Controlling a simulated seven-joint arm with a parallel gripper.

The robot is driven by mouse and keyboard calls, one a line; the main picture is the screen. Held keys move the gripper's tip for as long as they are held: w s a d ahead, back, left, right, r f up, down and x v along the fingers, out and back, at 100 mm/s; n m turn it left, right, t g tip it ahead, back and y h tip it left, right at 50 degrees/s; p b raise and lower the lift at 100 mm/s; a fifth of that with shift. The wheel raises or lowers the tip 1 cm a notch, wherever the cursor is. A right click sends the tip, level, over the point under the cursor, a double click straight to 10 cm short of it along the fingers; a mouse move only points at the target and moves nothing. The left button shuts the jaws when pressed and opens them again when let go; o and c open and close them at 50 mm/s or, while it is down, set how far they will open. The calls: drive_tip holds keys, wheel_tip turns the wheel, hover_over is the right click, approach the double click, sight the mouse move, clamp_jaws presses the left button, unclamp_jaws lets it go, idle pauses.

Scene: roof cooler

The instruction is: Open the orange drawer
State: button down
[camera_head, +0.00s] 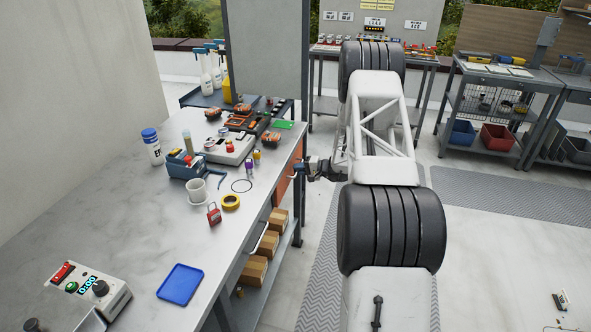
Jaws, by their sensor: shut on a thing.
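The orange drawer (281,188) is under the edge of the grey workbench (130,225), on the side facing my arm. Only a narrow strip of its front shows. My gripper (297,172) is at the drawer front, coming from the right, and is shut on its handle. The handle itself is mostly hidden by the fingers. The drawer front looks close to the bench edge; any gap is too small to tell.
Cardboard boxes (253,271) sit on the lower shelf. Open floor (320,235) lies right of the bench.

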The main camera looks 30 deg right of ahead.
drive_tip(key=f+v, duration=0.3)
drive_tip(key=v, duration=1)
drive_tip(key=d+f+v, duration=0.1)
drive_tip(key=f+v, duration=0.1)
drive_tip(key=v, duration=1.2)
drive_tip(key=shift+s+f, duration=0.35)
drive_tip(key=shift+s, duration=0.05)
drive_tip(key=c, duration=1.2)
unclamp_jaws()
drive_tip(key=shift+a, duration=0.1)
drive_tip(key=shift+v, duration=3.95)
